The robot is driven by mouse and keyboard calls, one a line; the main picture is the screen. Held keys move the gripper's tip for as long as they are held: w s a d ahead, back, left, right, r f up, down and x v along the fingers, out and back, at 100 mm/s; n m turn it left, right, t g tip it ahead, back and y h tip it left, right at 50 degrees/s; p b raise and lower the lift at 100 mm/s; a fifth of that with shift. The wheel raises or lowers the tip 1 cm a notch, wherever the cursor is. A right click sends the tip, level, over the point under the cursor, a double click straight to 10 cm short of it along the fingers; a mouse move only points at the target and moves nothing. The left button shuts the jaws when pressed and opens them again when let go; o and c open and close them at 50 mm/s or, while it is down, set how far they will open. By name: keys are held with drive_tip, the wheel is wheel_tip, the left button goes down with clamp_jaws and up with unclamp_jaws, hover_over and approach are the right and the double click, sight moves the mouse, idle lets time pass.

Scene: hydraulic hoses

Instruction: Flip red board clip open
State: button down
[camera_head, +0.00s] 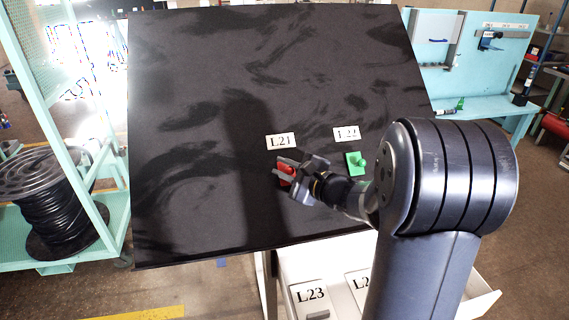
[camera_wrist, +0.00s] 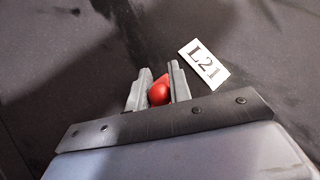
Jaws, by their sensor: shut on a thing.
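The red board clip (camera_head: 286,175) is on the dark tilted board (camera_head: 190,90), just below the L21 label (camera_head: 281,142). In the wrist view the red clip (camera_wrist: 159,91) shows as a rounded red piece between the two grey fingers. My gripper (camera_head: 281,171) is at the clip, with its fingers on either side of it, and is shut on it. The fingers (camera_wrist: 160,85) hide part of the clip, so I cannot tell whether the clip is open or closed. The L21 label (camera_wrist: 204,64) lies just right of the fingers in the wrist view.
A green clip (camera_head: 355,163) sits below a second label (camera_head: 346,134), right of my gripper and close to my forearm. An open white drawer (camera_head: 335,280) with labels is below the board. A cable reel (camera_head: 50,200) stands on a shelf at left. The board's upper area is bare.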

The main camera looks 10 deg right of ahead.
sight(282, 165)
drive_tip(key=r+m+g+h+p, duration=0.1)
drive_tip(key=g+p, duration=0.1)
drive_tip(key=p, duration=0.2)
drive_tip(key=shift+w+r, duration=0.15)
drive_tip(key=shift+r, duration=0.25)
drive_tip(key=g+p, duration=0.1)
drive_tip(key=m+g+p, duration=0.1)
drive_tip(key=shift+w+r+g+h, duration=0.2)
drive_tip(key=shift+w+g+h, duration=0.1)
drive_tip(key=shift+h, duration=0.1)
drive_tip(key=m+g, duration=0.1)
drive_tip(key=w+g, duration=0.1)
drive_tip(key=g, duration=0.1)
drive_tip(key=shift+r+m+p, duration=0.3)
drive_tip(key=shift+r+m, duration=0.05)
drive_tip(key=shift+m, duration=0.05)
drive_tip(key=shift+w+r+m+g+h, duration=0.1)
drive_tip(key=shift+w+m+g+h, duration=0.15)
drive_tip(key=shift+g, duration=0.65)
drive_tip(key=shift+w+r+m+g+h, duration=0.15)
drive_tip(key=shift+w+m+g, duration=0.2)
drive_tip(key=shift+g, duration=0.55)
drive_tip(key=c, duration=1.4)
unclamp_jaws()
drive_tip(key=shift+o, duration=0.5)
drive_tip(key=shift+d, duration=0.1)
